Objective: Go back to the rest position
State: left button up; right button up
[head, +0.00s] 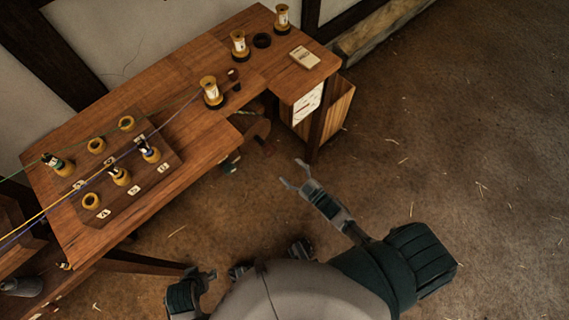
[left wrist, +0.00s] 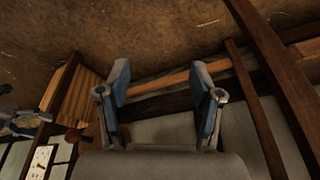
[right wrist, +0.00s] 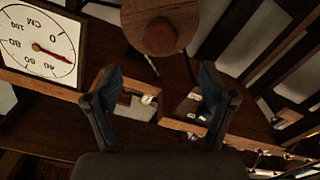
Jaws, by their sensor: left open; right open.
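My right gripper (head: 294,176) is open and empty, over the floor in front of the wooden table (head: 185,75) in the head view. In the right wrist view its two fingers (right wrist: 160,80) are spread, with the table's wooden parts beyond them. My left gripper (left wrist: 162,82) is open in the left wrist view, with nothing between its fingers. In the head view I cannot clearly make out the left gripper's fingers near the table's lower edge.
The table carries a pegboard (head: 150,182) with yellow rings and labels, several spools (head: 211,92), a dark ring (head: 262,41) and a booklet (head: 305,58). A dial (head: 307,103) hangs at the table's end. Floor at right is clear.

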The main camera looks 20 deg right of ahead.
jog(key=shift+s, duration=0.1)
dwell(0.5)
jog(key=s+d+f+m+g+h+p, duration=0.2)
jog(key=s+f+m+g+h+p, duration=0.35)
jog(key=s+f+g, duration=0.4)
pick_arm(q)
jog(key=s+f+g+p, duration=0.1)
jog(key=s+f, duration=0.3)
jog(key=f, duration=1.6)
jog(key=shift+s+a+p, duration=0.15)
jog(key=shift+a+p, duration=0.15)
jog(key=shift+p, duration=0.45)
pick_arm(e)
jog(key=s+f+m+g, duration=0.1)
jog(key=s+f+g, duration=0.2)
jog(key=s, duration=0.5)
jog(key=s+f+g, duration=0.3)
jog(key=s, duration=0.6)
jog(key=shift+s+a+f+m, duration=0.3)
jog(key=shift+a+m, duration=0.05)
jog(key=shift+a, duration=0.1)
pick_arm(q)
jog(key=shift+f, duration=0.1)
pick_arm(e)
jog(key=shift+h, duration=0.25)
